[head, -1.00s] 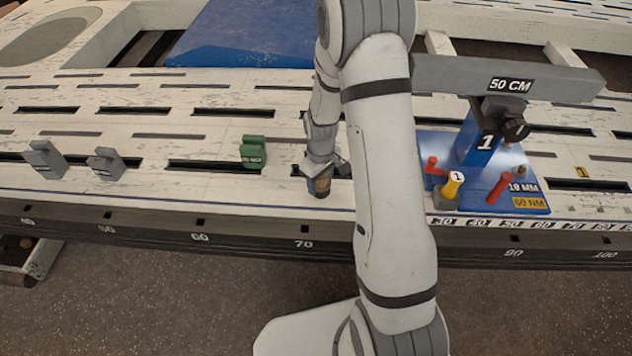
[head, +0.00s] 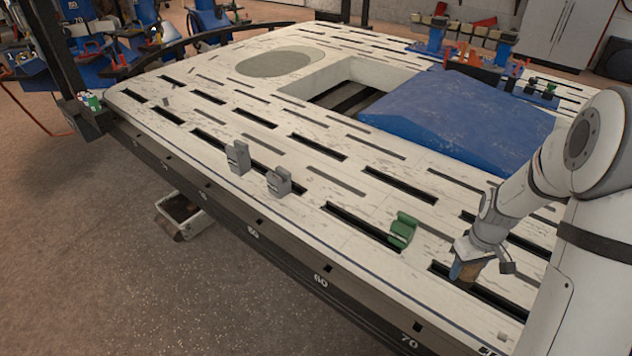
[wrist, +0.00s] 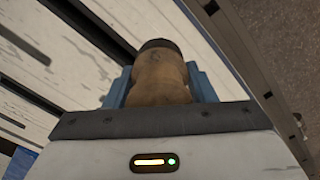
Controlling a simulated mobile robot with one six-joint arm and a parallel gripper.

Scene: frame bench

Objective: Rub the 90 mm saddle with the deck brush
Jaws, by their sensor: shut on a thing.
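My gripper (head: 466,268) is at the right of the bench top, low over the slotted deck near its front edge. It is shut on the deck brush (head: 468,272), a brown wooden body with a dark end. In the wrist view the brush (wrist: 160,80) sits between the blue fingers (wrist: 158,88); its bristles cannot be made out. A green saddle-like block (head: 403,229) stands left of my gripper, apart from it. Two grey saddle-like blocks stand further left, one (head: 238,157) behind the other (head: 279,182). No size label is readable on these blocks now.
The pale slotted bench top (head: 330,215) has open deck between the grey and green blocks. A blue sloped panel (head: 460,118) lies behind, beside a rectangular opening. A dark numbered rail (head: 290,262) runs along the front edge. A dark post (head: 62,60) stands at the left end.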

